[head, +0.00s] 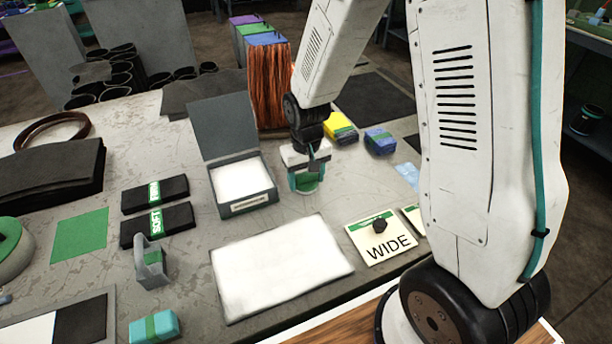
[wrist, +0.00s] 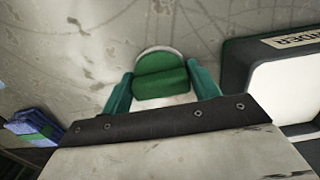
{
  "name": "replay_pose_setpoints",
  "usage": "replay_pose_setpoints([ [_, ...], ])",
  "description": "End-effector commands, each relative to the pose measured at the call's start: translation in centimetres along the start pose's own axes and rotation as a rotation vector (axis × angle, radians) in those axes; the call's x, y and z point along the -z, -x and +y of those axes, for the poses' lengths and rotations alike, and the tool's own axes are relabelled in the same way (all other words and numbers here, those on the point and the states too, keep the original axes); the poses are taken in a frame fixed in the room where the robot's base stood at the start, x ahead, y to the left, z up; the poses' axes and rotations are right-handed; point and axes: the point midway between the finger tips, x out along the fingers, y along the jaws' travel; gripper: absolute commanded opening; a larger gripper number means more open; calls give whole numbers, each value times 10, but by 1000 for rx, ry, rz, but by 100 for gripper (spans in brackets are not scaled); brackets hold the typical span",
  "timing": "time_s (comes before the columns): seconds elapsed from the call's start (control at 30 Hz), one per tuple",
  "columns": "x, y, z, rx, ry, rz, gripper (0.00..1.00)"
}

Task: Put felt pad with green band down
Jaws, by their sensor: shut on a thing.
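My gripper (head: 307,178) is shut on a rounded pad with a green band (wrist: 160,80), the felt pad, gripped between its two teal fingers. In the wrist view the pad has a pale rim at its far edge. In the head view the held pad (head: 308,184) is low over the grey table, just right of the open grey box. I cannot tell whether it touches the table. The gripper and arm hide part of it.
The open box (head: 246,205) has a white inside and a raised lid. A white mat (head: 280,268) lies in front, with a WIDE card (head: 385,245) to its right. Yellow (head: 341,127) and blue (head: 380,141) banded blocks lie behind right. Bare table surrounds the pad.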

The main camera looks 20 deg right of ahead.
Motion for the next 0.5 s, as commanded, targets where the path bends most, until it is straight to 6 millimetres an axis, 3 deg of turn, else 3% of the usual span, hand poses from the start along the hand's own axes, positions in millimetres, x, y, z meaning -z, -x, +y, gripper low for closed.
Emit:
replay_pose_setpoints([
  [0.23,0,-3,0,0,0,0,36],
  [0.27,0,-3,0,0,0,0,69],
  [0.3,0,-3,0,0,0,0,80],
  [0.5,0,-2,0,0,0,0,82],
])
